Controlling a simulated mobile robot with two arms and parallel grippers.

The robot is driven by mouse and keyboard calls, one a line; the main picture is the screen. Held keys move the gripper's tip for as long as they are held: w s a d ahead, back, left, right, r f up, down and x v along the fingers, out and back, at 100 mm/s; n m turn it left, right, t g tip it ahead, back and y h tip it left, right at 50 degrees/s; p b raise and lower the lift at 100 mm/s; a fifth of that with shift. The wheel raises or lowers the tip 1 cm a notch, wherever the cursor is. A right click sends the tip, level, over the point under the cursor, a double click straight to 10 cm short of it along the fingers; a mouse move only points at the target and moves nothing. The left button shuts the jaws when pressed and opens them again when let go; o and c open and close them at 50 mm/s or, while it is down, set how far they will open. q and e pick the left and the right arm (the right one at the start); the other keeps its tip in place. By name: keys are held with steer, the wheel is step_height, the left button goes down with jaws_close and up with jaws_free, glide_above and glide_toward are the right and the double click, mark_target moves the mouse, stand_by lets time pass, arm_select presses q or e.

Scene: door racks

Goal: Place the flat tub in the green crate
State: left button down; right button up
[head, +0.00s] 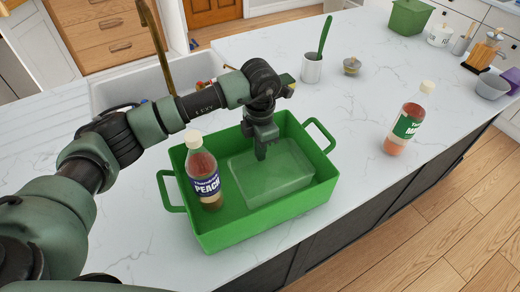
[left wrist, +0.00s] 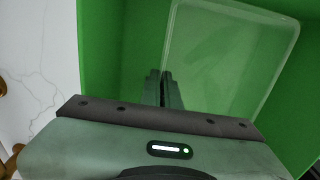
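The green crate (head: 231,234) stands on the white counter with its two handles out at the sides. The flat tub (head: 285,172) is a clear, shallow, rectangular container inside the crate, on the right of the bottle there. It also shows in the left wrist view (left wrist: 232,55). My left gripper (head: 261,153) reaches down into the crate at the tub's far rim. In the left wrist view its fingers (left wrist: 162,88) are close together, with the tub's edge running between them. Whether the tub rests fully on the crate floor is hard to tell. My right gripper is out of view.
A peach bottle (head: 205,178) stands upright in the crate's left part. Another bottle (head: 407,122) stands on the counter to the right. A cup with a green utensil (head: 312,68) and a small jar (head: 351,66) stand behind. The sink (head: 125,92) lies at the back left.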

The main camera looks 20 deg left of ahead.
arm_select(q)
steer(key=c, duration=1.7)
jaws_free()
steer(key=shift+r+p, duration=0.3)
steer(key=shift+p, duration=0.1)
step_height(320, 180, up, 12)
steer(key=b, duration=0.4)
steer(key=shift+f, duration=0.15)
